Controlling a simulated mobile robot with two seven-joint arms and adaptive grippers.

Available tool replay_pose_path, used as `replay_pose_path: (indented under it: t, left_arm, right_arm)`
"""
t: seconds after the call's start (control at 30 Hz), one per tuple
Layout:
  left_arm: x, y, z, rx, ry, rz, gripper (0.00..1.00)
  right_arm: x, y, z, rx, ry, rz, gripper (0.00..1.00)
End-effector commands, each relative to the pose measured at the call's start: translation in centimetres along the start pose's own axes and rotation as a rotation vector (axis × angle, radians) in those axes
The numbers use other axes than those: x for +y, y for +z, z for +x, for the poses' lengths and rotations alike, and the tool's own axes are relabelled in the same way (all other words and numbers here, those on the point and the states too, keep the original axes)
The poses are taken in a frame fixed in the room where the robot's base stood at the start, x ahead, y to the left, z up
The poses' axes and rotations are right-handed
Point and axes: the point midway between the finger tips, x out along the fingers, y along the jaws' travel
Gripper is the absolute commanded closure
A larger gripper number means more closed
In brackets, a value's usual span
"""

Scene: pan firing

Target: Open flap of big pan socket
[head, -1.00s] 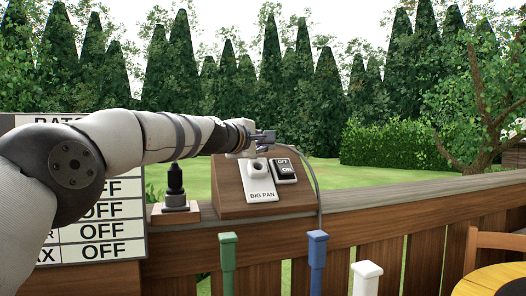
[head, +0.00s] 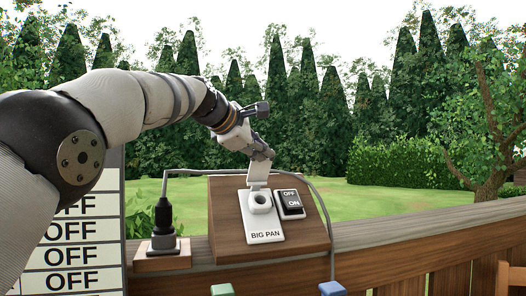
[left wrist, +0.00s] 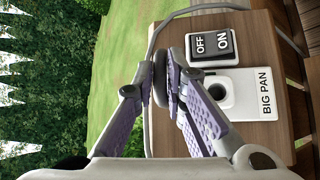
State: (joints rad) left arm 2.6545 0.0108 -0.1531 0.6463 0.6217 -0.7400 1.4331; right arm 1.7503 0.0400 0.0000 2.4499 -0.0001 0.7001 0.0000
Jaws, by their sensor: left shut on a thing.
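The big pan socket (head: 265,233) is a white plate marked BIG PAN, with a round opening, on a sloped wooden box. Its pale flap (head: 257,176) stands raised above the opening. My left gripper (head: 262,154) is shut on the flap at its upper end. The round opening is uncovered in both views. My right gripper is not in view.
A black OFF/ON switch (head: 291,204) sits right of the socket. A black plug (head: 163,216) stands on a small wooden block to the left, with a grey cable running behind the box. A sign (head: 72,231) with OFF rows is at left. The fence rail (head: 420,230) extends right.

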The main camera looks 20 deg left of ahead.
Motion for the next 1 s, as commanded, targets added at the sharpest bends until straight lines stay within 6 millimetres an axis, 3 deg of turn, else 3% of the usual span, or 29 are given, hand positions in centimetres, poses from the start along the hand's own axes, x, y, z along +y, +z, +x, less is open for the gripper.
replay_pose_path:
  t: [0.5, 0.53, 0.57, 0.87, 1.0]
  left_arm:
    - [-0.5, -0.2, 0.1, 0.003, -0.023, -0.014, 1.00]
    - [-0.5, -0.2, 0.1, 0.003, -0.023, -0.014, 0.81]
    - [-0.5, -0.2, 0.1, 0.003, -0.023, -0.014, 0.79]
    - [-0.5, -0.3, 0.1, 0.004, -0.022, -0.014, 0.79]
    - [-0.3, -0.2, -1.4, 0.003, -0.018, -0.015, 0.79]
  right_arm:
    - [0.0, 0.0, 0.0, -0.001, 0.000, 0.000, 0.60]
    - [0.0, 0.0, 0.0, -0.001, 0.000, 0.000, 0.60]
    - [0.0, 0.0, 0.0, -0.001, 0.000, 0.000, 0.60]
    - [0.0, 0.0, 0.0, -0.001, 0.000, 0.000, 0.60]
    - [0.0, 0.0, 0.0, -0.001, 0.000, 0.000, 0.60]
